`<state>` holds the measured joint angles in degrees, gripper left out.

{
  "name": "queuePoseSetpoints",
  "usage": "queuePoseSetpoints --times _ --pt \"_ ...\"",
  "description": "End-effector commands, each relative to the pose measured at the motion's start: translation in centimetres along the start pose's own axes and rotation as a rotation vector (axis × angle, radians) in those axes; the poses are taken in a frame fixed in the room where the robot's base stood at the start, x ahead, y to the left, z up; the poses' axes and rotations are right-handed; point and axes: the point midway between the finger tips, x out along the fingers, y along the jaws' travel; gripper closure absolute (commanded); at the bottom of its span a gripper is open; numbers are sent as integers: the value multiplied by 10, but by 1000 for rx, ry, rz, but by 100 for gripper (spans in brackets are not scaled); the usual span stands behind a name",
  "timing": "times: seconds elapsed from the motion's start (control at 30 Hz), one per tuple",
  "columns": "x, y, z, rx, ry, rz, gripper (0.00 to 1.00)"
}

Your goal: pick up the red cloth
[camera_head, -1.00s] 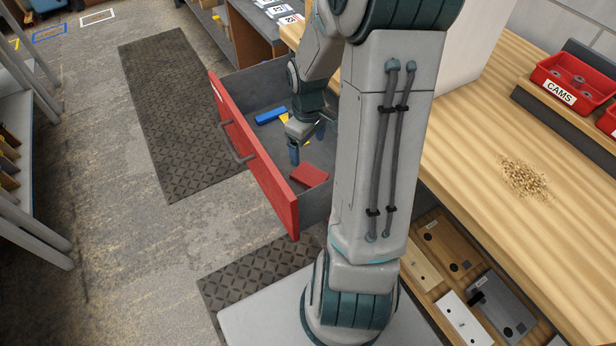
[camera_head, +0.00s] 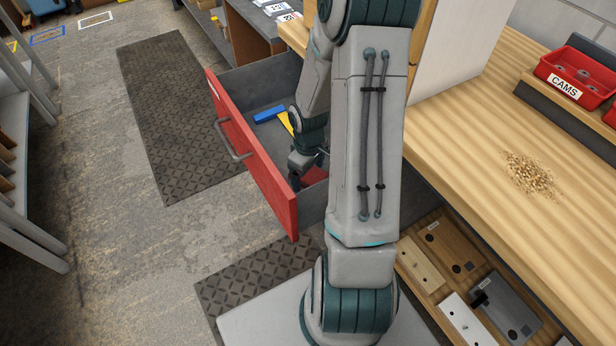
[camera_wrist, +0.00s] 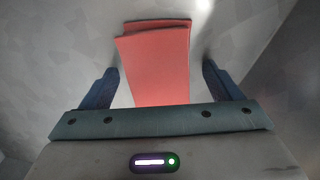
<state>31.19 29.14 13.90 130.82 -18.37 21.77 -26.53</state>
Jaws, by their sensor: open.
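The red cloth (camera_head: 314,176) lies folded on the floor of the open drawer, near its front end, partly hidden by my arm in the head view. In the wrist view the red cloth (camera_wrist: 158,62) is a flat folded rectangle between my fingers, its near end hidden behind the gripper body. My gripper (camera_wrist: 158,88) is open, with one blue finger on each side of the cloth and a gap on both sides. In the head view my gripper (camera_head: 308,178) is low inside the drawer, over the cloth. Contact cannot be told.
The drawer's red front (camera_head: 252,152) with its handle stands at the left of the gripper. A blue object (camera_head: 269,115) and a yellow object (camera_head: 286,122) lie farther back in the drawer. The wooden bench (camera_head: 470,150) with scattered bits and a red CAMS bin (camera_head: 572,75) is at right.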

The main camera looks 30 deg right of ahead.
Motion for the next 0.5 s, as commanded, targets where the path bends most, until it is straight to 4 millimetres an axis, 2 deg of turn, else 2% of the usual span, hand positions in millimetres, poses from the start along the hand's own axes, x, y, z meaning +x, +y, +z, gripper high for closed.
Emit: queuePoseSetpoints --times 0.1,0.27,0.3,0.37,0.5 --pt "-1 0 0 0 0 0 15" --pt "-1 0 0 0 0 0 60" --pt "-1 0 0 0 0 0 63" --pt "-1 0 0 0 0 0 67" --pt "-1 0 0 0 0 0 67"
